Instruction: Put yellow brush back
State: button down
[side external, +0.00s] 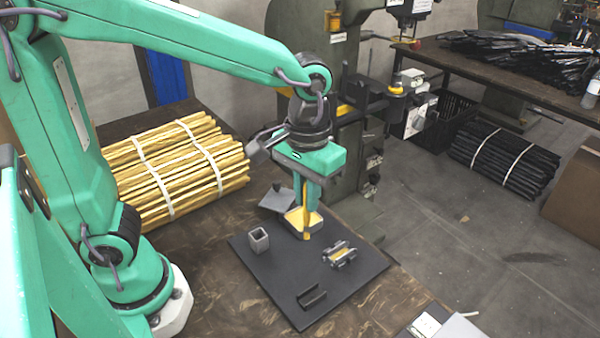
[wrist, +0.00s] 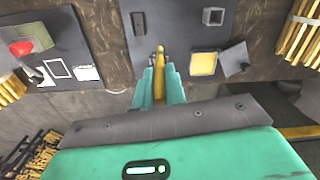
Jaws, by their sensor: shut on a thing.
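The yellow brush (side external: 306,228) points down between the fingers of my gripper (side external: 307,196); it also shows in the wrist view (wrist: 160,54). My gripper is shut on it above the dark mat (side external: 285,302). In the side view the brush overlaps a pale-rimmed tray with a yellow inside (side external: 294,218). In the wrist view this tray (wrist: 203,63) lies to the right of the brush, apart from it. I cannot tell whether the brush tip touches the mat.
A square grey tube (side external: 258,239), a black bracket (side external: 311,297), a grey and yellow part (side external: 340,254) and a tilted dark plate (side external: 276,200) are on or by the mat. Bundled yellow sticks (side external: 170,165) lie behind. The green press (side external: 357,125) stands close behind my gripper.

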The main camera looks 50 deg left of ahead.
jog(key=s+a+n, duration=0.1)
jog(key=s+a, duration=0.1)
jog(key=s, duration=0.8)
jog(key=shift+a+f+n, duration=0.15)
jog(key=shift+n, duration=0.25)
jog(key=shift+w, duration=0.1)
jog(key=w+a+f, duration=0.6)
jog(key=a+f, duration=0.1)
jog(key=a, duration=0.3)
jog(key=shift+w+f, duration=0.1)
jog(key=shift+f, duration=1.9)
jog(key=shift+f, duration=0.1)
